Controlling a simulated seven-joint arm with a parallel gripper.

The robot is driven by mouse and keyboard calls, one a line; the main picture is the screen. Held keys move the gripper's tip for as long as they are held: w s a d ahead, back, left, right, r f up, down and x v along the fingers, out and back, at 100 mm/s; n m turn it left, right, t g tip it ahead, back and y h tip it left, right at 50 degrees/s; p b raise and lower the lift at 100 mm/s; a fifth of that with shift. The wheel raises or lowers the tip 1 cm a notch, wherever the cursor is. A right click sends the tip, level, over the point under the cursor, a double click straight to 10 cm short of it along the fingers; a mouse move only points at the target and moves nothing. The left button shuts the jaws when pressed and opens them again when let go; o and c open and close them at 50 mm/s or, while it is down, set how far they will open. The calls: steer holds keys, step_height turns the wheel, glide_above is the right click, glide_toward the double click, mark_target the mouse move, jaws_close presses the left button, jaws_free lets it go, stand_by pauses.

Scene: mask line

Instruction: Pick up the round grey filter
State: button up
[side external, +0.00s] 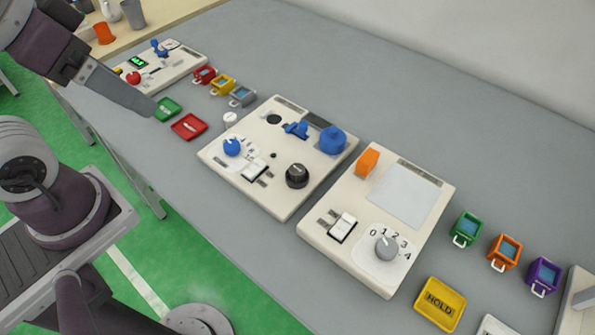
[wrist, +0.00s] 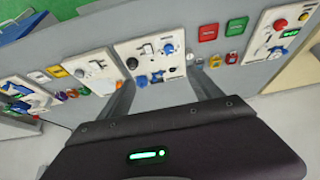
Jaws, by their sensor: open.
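A small round pale-grey piece (side external: 230,119), which looks like the filter, stands on the grey table between the red tray and the middle panel in the side view.
A red tray (side external: 189,126) and a green tray (side external: 167,109) lie near my fingertips. Red, yellow and grey small containers (side external: 242,97) stand behind. The middle panel (side external: 225,152) carries knobs and a blue valve. The right panel (side external: 320,228) has a grey dial (side external: 387,247).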

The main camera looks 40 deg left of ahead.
steer(key=c, duration=0.4)
steer(key=n+g+h, duration=0.8)
steer(key=n+h, duration=0.3)
steer(key=n, duration=0.1)
glide_toward(296, 168)
steer(key=s+d+r, duration=0.1)
steer(key=s+r, duration=0.5)
steer(key=w+f+n, duration=0.1)
steer(key=f+n, duration=0.1)
steer(key=w+f+n+t+h, duration=0.1)
steer(key=f, duration=0.2)
steer(key=w+a+f+n+t+h, duration=0.1)
steer(key=f+n, duration=0.1)
steer(key=f, duration=0.1)
steer(key=shift+w+f+n, duration=0.25)
steer(key=shift+w+n, duration=0.05)
steer(key=shift+w, duration=0.1)
steer(key=x, duration=0.7)
steer(key=shift+w+d+r, duration=0.2)
steer(key=shift+w+d, duration=0.15)
